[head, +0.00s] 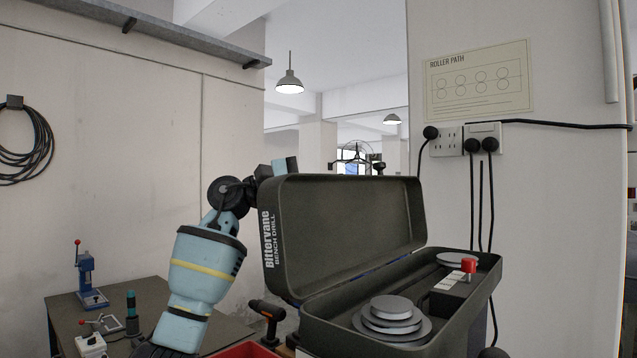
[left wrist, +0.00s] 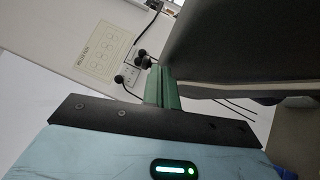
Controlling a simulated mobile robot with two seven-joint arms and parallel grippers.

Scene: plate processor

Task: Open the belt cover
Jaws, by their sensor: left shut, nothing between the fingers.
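The belt cover (head: 345,225) is a dark grey-green box lid lettered "Bittervane Bench Drill". It stands raised, tilted up from the drill's open housing (head: 465,312). A stepped grey pulley (head: 391,308) and a second pulley (head: 457,259) show inside. My left arm reaches up on the cover's left, and part of my left gripper (head: 283,167) shows above the cover's upper left corner; its fingertips are hidden there. In the left wrist view its green fingers (left wrist: 160,87) are shut and empty beside the dark cover (left wrist: 235,50). Whether they touch it is unclear. My right gripper is not in view.
Wall sockets (head: 447,142) with hanging black cables are behind on the right. A bench (head: 60,310) at lower left holds a small blue press (head: 90,283). A cordless drill (head: 268,315) stands near the housing.

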